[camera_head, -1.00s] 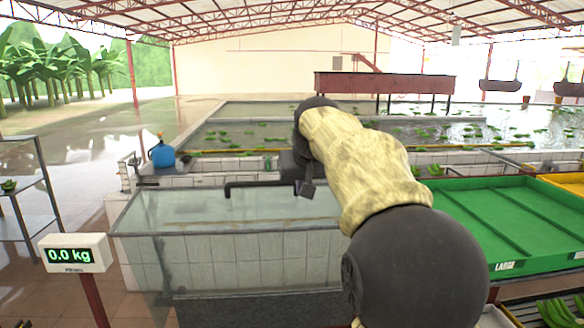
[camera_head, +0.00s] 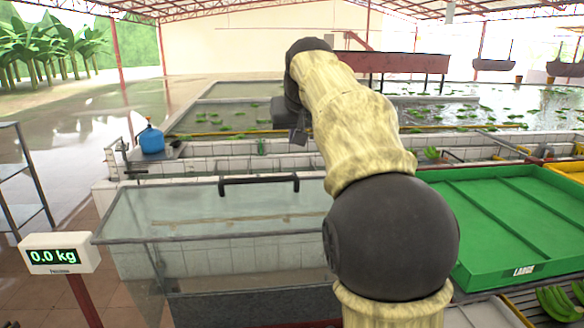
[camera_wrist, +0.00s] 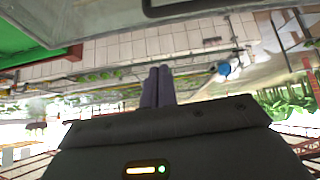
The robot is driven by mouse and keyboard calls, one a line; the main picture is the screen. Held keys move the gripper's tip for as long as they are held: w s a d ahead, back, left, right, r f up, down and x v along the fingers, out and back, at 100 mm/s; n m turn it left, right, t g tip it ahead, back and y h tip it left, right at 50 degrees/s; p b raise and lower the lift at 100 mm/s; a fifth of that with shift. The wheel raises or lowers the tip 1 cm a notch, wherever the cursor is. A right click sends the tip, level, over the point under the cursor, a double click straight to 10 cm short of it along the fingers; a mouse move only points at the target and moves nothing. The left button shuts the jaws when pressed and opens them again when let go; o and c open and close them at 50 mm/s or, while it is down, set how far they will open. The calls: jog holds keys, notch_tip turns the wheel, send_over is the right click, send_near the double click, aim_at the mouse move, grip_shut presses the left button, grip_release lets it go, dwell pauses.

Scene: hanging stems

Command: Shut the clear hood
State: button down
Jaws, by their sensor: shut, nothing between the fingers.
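The clear hood (camera_head: 150,212) is a transparent pane with a grey rim over the white-tiled tank at the middle left. Its dark bar handle (camera_head: 258,181) stands near the far edge. I cannot tell how far the hood is tilted. My gripper (camera_head: 300,138) is above and beyond the handle's right end, apart from it; its fingers barely show behind my arm. In the wrist view, my two fingers (camera_wrist: 158,86) are shut together and empty. A dark bar (camera_wrist: 185,8), probably the handle, crosses the top there. My arm hides the hood's right end.
A scale display (camera_head: 58,254) stands at the front left. A blue jug (camera_head: 151,140) stands behind the tank at the left. A green tray (camera_head: 500,215) lies at the right of my arm. Water basins with floating green fruit spread behind.

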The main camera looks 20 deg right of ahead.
jog(key=p, duration=0.4)
send_over(294, 188)
jog(key=w, duration=0.4)
jog(key=f, duration=0.7)
jog(key=shift+w+d+f, duration=0.2)
jog(key=shift+d+f, duration=0.1)
jog(key=shift+d, duration=0.05)
jog(key=shift+s+a+f+p, duration=0.15)
jog(key=shift+s+f+p, duration=0.15)
jog(key=shift+s, duration=0.25)
jog(key=shift+s+a+f+p, duration=0.15)
jog(key=shift+s+p, duration=0.3)
jog(key=shift+s, duration=0.75)
jog(key=shift+s+f, duration=0.1)
jog(key=shift+f, duration=0.2)
jog(key=shift+s, duration=0.1)
jog(key=shift+f, duration=0.15)
